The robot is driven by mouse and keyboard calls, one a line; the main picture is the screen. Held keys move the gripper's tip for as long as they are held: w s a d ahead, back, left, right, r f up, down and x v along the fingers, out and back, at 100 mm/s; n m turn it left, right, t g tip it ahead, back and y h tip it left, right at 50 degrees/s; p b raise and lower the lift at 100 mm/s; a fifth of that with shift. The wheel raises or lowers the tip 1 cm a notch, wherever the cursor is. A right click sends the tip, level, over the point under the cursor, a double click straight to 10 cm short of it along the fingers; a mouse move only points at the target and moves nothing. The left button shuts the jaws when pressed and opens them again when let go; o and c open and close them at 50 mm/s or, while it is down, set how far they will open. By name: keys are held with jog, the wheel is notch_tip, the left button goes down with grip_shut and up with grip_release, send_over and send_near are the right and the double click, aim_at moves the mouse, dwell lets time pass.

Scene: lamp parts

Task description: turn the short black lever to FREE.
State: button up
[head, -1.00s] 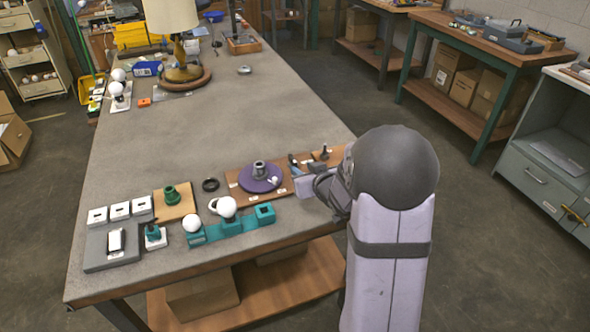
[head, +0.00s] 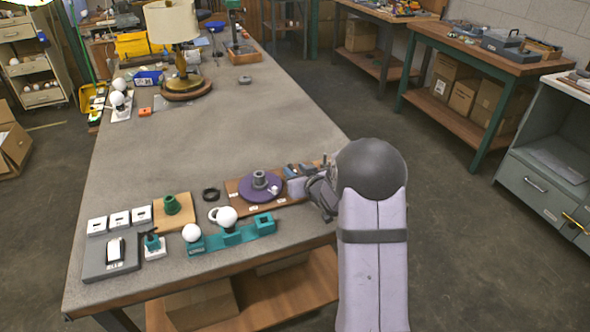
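A wooden board (head: 230,186) at the right part of the table's near end carries a purple disc (head: 249,193) with a grey hub (head: 260,178) and a small white piece on it. Small blue-grey parts (head: 291,170) stand at the disc's right. My gripper (head: 297,187) is over the right part of this board, at the disc's right edge; contact cannot be told. My arm hides much of the board's right end. A thin dark upright (head: 325,160) shows behind my wrist; whether it is the short black lever is unclear. No FREE label is readable. The finger gap is not visible.
Left of the board are a black ring (head: 211,194), a teal holder (head: 232,236) with white bulbs, a green part on a wooden square (head: 186,219), and a grey block (head: 95,262). A lamp (head: 171,22) stands far back. The middle of the table is clear.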

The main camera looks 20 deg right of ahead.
jog(key=shift+w+f, duration=0.2)
jog(key=shift+w, duration=0.25)
grip_shut()
